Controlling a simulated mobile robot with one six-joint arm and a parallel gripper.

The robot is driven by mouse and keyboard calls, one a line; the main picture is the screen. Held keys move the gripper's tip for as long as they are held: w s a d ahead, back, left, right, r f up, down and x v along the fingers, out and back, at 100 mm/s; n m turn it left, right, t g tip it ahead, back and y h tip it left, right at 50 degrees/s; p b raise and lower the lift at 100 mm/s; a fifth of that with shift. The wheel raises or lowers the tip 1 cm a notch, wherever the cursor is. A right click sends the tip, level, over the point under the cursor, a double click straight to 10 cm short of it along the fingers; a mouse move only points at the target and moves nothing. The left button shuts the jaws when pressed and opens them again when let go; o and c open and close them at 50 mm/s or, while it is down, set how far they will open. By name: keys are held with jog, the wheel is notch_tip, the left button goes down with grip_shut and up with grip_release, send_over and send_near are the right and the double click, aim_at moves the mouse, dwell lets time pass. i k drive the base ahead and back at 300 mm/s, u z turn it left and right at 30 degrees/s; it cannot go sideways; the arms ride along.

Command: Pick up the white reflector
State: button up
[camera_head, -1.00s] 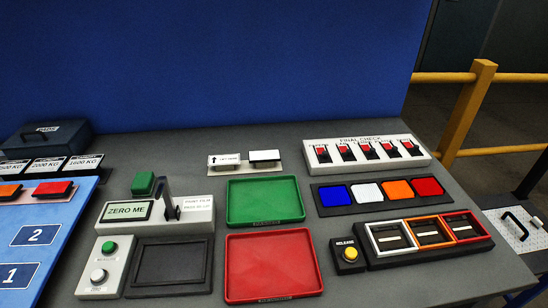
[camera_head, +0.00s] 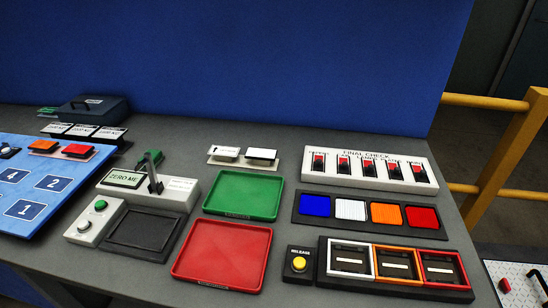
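The white reflector (camera_head: 350,209) is a square, pale, textured tile. It sits in a black strip holder (camera_head: 370,229), between a blue reflector (camera_head: 315,205) on its left and an orange reflector (camera_head: 386,213) on its right. A red reflector (camera_head: 422,217) is at the right end of the strip. Nothing covers the white reflector. My gripper is not in view.
Behind the strip is the white FINAL CHECK panel (camera_head: 328,178) with several red switches. In front are three framed slots (camera_head: 398,264) and a RELEASE button (camera_head: 299,263). Green (camera_head: 243,194) and red (camera_head: 222,254) trays lie left. A yellow railing (camera_head: 511,150) stands right.

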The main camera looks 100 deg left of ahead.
aim_at(265, 155)
jog(key=z, duration=0.05)
jog(key=i, duration=0.2)
jog(key=z, duration=1.2)
jog(key=k, duration=0.1)
jog(key=u, duration=2.55)
jog(key=k, duration=0.2)
jog(key=u, duration=2.35)
jog(key=k, duration=0.25)
jog(key=u, duration=1.35)
